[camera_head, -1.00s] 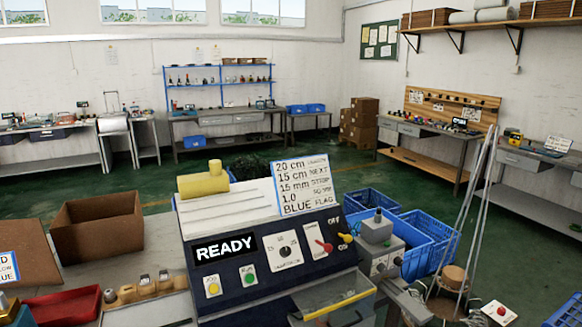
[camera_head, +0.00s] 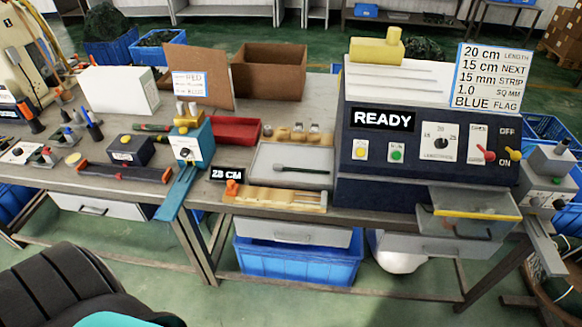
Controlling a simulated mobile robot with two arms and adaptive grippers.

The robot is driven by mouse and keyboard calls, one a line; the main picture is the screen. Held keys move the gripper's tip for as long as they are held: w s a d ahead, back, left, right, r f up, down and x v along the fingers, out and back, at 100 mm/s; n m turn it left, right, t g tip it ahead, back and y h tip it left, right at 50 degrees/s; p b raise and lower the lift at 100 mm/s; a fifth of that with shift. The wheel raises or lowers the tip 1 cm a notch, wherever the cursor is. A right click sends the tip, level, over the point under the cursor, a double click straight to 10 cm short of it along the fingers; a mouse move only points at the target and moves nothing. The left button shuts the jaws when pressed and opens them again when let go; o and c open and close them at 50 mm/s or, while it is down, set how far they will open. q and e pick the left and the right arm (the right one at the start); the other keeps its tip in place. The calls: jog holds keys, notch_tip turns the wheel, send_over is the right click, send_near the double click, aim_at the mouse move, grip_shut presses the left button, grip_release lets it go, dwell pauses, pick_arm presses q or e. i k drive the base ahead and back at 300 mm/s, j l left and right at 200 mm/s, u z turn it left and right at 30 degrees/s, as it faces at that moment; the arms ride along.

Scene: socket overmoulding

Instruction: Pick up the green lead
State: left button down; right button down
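I cannot make out a separate green lead. Dark green tangled bundles, perhaps leads, fill one blue crate (camera_head: 118,50) at the back left and show above another blue crate (camera_head: 147,56) beside it. A short green and red item (camera_head: 152,127) lies on the bench (camera_head: 225,205); it is too small to identify. A dark lead-like piece with a thicker end (camera_head: 300,169) lies on a grey tray (camera_head: 262,172). Neither gripper shows in the head view.
The machine reading READY (camera_head: 382,121) stands on the right part of the bench. A blue device (camera_head: 190,142), red tray (camera_head: 236,131) and brown box (camera_head: 270,72) stand left of it. A black ribbed shape (camera_head: 60,285) fills the lower left. Floor shows at the lower middle.

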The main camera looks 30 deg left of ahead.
aim_at(275, 166)
jog(key=j+u, duration=0.2)
jog(key=u, duration=0.2)
jog(key=j+u, duration=0.15)
jog(key=u, duration=0.25)
jog(key=i, duration=0.05)
